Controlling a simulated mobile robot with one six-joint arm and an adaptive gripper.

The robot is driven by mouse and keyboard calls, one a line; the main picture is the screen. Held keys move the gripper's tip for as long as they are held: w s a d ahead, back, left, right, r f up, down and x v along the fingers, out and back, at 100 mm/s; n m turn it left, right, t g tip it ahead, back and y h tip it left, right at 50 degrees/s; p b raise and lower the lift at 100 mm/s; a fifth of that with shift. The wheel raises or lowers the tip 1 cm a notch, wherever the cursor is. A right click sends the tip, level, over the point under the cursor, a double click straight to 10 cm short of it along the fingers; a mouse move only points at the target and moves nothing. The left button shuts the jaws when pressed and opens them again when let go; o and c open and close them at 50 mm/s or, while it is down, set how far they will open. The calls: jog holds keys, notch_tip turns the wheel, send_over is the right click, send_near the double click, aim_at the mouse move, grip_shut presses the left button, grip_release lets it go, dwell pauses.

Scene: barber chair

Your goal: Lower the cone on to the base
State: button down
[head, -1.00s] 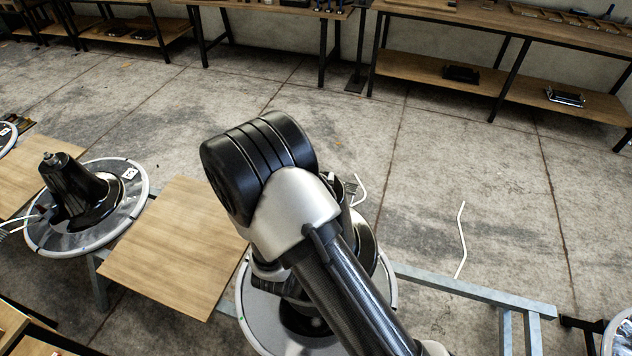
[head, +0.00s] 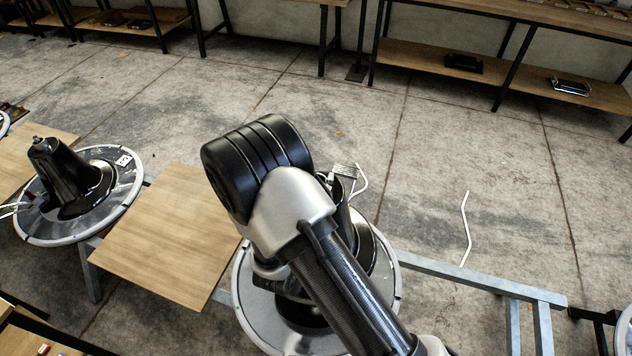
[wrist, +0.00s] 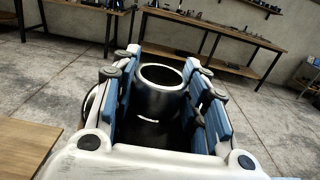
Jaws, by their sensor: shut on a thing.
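A black cone (wrist: 161,100) with a bright open metal rim stands between the blue pads of my gripper (wrist: 164,80) in the wrist view. My gripper is shut on it. In the head view my arm covers most of the cone (head: 366,235), and a black side shows to the right of the arm. The round base (head: 250,318) with a pale rim lies below it, partly behind my arm. The cone looks over the base, but I cannot tell whether they touch.
The base rests at a grey metal frame (head: 470,278) with a wooden board (head: 165,235) to its left. Another black cone (head: 62,178) stands on a disc farther left. Work tables (head: 490,75) line the back.

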jog(key=shift+f+b, duration=1.75)
jog(key=shift+f, duration=9.7)
jog(key=c, duration=0.9)
grip_release()
jog(key=shift+o, duration=0.2)
jog(key=shift+f, duration=0.1)
notch_tip(320, 180, up, 9)
jog(key=p, duration=0.6)
jog(key=shift+p, duration=0.35)
